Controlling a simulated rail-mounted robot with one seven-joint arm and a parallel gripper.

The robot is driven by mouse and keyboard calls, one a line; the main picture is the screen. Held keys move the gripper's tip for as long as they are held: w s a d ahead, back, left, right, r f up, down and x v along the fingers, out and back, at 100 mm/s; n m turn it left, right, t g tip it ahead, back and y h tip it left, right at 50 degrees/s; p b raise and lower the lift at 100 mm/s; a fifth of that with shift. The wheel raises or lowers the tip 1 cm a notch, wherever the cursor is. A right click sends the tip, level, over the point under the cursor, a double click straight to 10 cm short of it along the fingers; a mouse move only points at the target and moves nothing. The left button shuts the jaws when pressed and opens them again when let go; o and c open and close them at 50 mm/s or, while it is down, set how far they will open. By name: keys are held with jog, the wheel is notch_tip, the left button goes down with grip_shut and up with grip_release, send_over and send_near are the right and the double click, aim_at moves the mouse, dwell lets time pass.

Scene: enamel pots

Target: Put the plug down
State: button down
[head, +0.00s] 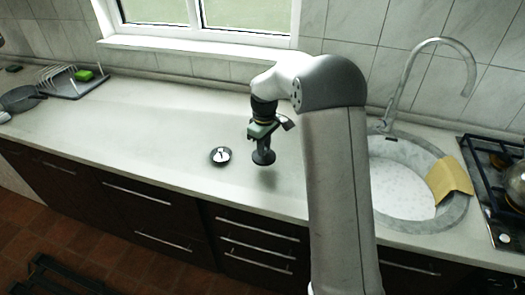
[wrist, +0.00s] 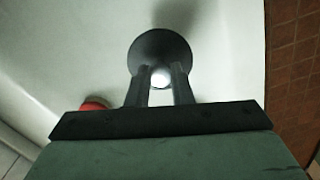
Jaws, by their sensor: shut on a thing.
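The plug (wrist: 160,45) is a dark round disc with a pale knob. My gripper (wrist: 161,80) is shut on the knob, with a finger on each side, in the wrist view. In the head view my gripper (head: 263,149) points down and the plug (head: 263,158) hangs below its fingers, disc roughly level. A soft shadow lies on the pale counter (head: 150,125) just in front of the plug, and the disc looks a little above the surface. The exact gap cannot be told.
A small dark dish with a white piece (head: 220,156) is on the counter left of the plug. A round sink (head: 452,213) with a yellow cloth (head: 449,180) is right of my arm, beside a stove (head: 497,190). A red thing (wrist: 95,104) shows in the wrist view.

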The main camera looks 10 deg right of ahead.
jog(key=shift+w+a+f, duration=0.15)
jog(key=shift+w+f, duration=0.5)
jog(key=shift+f, duration=0.1)
jog(key=shift+f+p, duration=0.35)
jog(key=shift+f, duration=1.1)
jog(key=shift+f, duration=0.1)
jog(key=shift+f, duration=0.15)
jog(key=c, duration=1.3)
grip_release()
